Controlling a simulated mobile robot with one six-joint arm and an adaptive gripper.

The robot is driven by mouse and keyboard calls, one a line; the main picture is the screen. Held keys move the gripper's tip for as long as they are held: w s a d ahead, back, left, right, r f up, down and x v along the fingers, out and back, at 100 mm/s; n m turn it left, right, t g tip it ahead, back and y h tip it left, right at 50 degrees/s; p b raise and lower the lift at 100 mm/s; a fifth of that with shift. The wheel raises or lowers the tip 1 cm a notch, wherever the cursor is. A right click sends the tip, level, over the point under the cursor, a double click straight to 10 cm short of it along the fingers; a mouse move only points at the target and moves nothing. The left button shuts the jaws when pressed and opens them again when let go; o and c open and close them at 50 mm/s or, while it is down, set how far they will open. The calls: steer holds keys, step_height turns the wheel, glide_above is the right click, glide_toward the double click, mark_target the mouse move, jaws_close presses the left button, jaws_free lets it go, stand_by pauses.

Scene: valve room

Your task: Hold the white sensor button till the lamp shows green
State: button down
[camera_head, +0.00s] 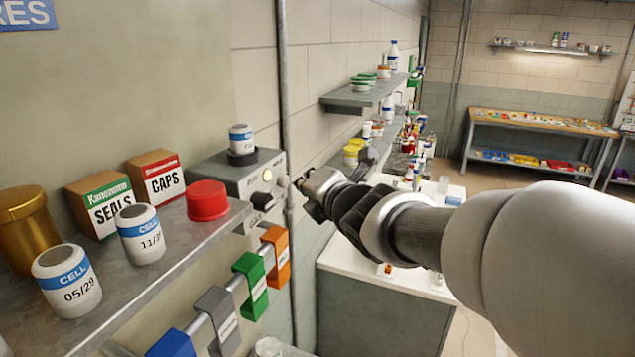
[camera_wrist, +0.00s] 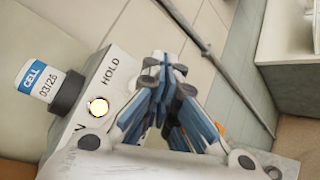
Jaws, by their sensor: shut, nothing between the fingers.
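A grey sensor box (camera_head: 220,174) is mounted at the end of the shelf by the wall. Its front carries a round lamp (camera_head: 267,175), lit pale yellow, not green; the lamp also glows in the wrist view (camera_wrist: 98,107), below the word HOLD. The white button (camera_head: 283,181) sticks out just right of the lamp; I cannot make it out in the wrist view, where my fingers cover that part. My gripper (camera_head: 304,187) is shut and empty, its tips close in front of the button. A small gap seems to show, but contact is hard to judge.
A white cell (camera_head: 241,138) stands in a black socket on the box. A red cap (camera_head: 207,200), more cells and two cartons sit on the shelf (camera_head: 165,255). Coloured tags (camera_head: 250,283) hang on a rail below. A white-topped cabinet (camera_head: 370,295) stands beneath my arm.

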steer(key=shift+w+a+b, duration=0.15)
steer(key=shift+a+b, duration=0.15)
steer(key=shift+a, duration=0.05)
steer(key=shift+w+a+b, duration=0.15)
steer(key=shift+a+b, duration=0.3)
stand_by(0.7)
stand_by(1.4)
steer(key=shift+s+d+p, duration=0.35)
steer(key=shift+d+p, duration=0.1)
steer(key=shift+d, duration=0.45)
steer(key=d, duration=0.1)
steer(key=s+d+p, duration=0.1)
steer(key=d, duration=0.1)
steer(key=d+p, duration=0.1)
steer(key=shift+s+d, duration=0.35)
